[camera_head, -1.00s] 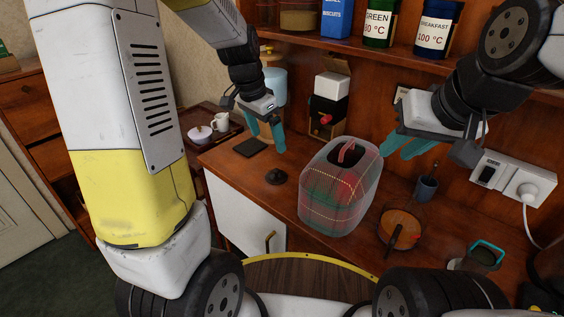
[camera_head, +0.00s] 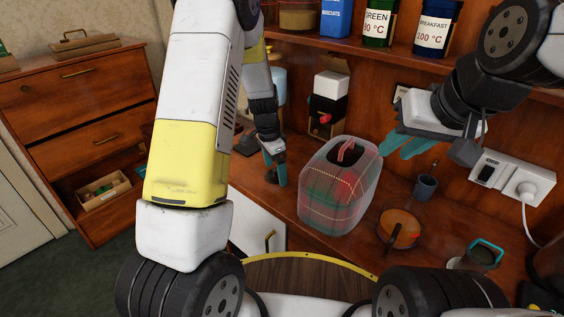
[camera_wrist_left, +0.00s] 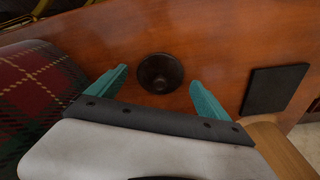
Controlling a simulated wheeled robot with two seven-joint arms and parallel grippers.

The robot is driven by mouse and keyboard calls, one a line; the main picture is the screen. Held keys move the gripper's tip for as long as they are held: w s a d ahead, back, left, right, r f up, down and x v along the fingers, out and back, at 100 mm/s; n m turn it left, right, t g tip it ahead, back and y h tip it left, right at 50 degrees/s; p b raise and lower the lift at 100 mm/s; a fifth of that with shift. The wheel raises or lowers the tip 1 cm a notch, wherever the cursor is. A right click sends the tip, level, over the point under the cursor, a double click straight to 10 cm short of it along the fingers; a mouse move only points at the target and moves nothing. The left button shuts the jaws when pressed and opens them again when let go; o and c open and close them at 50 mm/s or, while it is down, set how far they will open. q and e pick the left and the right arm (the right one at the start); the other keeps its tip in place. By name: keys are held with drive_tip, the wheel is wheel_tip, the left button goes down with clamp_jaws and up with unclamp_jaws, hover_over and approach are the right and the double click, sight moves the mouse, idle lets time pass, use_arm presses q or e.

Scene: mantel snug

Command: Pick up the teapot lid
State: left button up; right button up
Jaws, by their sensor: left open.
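The teapot lid, a small dark round disc with a raised middle (camera_wrist_left: 160,73), lies on the wooden counter in the left wrist view. My left gripper (camera_head: 274,171) is open and low over the counter. In the left wrist view its teal fingers (camera_wrist_left: 160,80) stand apart, one on each side of the lid in the picture; I cannot tell the height gap. In the head view my left gripper hides the lid. My right gripper (camera_head: 408,144) hangs over the right part of the counter, away from the lid; its finger gap is unclear.
A tartan bag in a clear cover (camera_head: 338,190) stands just right of my left gripper. A dark square pad (camera_wrist_left: 274,89) lies on the lid's other side. A mug (camera_head: 426,186) and a round orange-topped item (camera_head: 398,228) stand further right. A shelf with canisters (camera_head: 436,28) is above.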

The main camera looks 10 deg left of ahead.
use_arm(q)
drive_tip(key=shift+f, duration=0.2)
drive_tip(key=c, duration=1.4)
drive_tip(key=shift+r, duration=0.1)
